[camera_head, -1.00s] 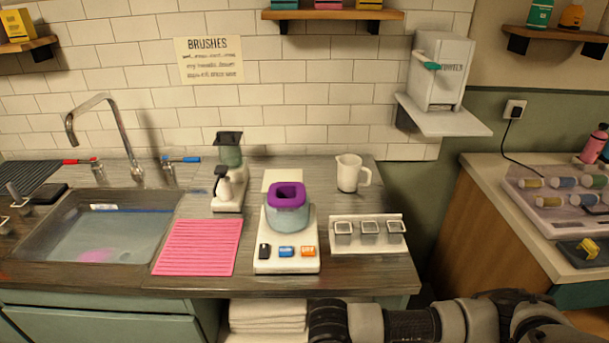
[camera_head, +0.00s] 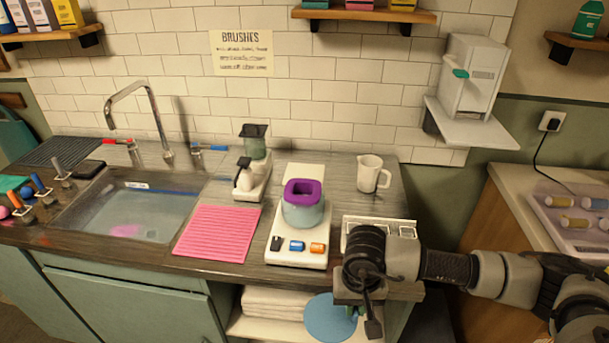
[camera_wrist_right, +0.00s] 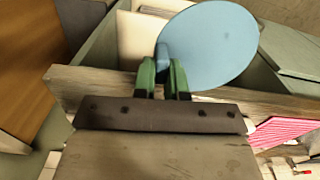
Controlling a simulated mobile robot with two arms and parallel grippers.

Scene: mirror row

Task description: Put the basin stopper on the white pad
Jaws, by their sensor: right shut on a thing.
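A flat round blue disc with a small grip tab, which I take for the basin stopper (camera_head: 328,318), hangs in front of the counter's front edge, by the lower shelf. My right gripper (camera_head: 353,311) holds it. In the right wrist view the green fingers (camera_wrist_right: 163,78) are shut on the tab of the blue disc (camera_wrist_right: 212,45). A pale flat square (camera_head: 305,171), possibly the white pad, lies behind the purple-rimmed bowl; I cannot tell whether it belongs to the white appliance. My left gripper is not in view.
The bowl (camera_head: 303,210) stands on the white appliance (camera_head: 299,255). A pink ribbed mat (camera_head: 218,234) lies left of it, beside the filled sink (camera_head: 130,214). A white jug (camera_head: 373,174) stands behind. My right arm partly hides the small white rack (camera_head: 352,224). Folded towels (camera_head: 275,302) lie below.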

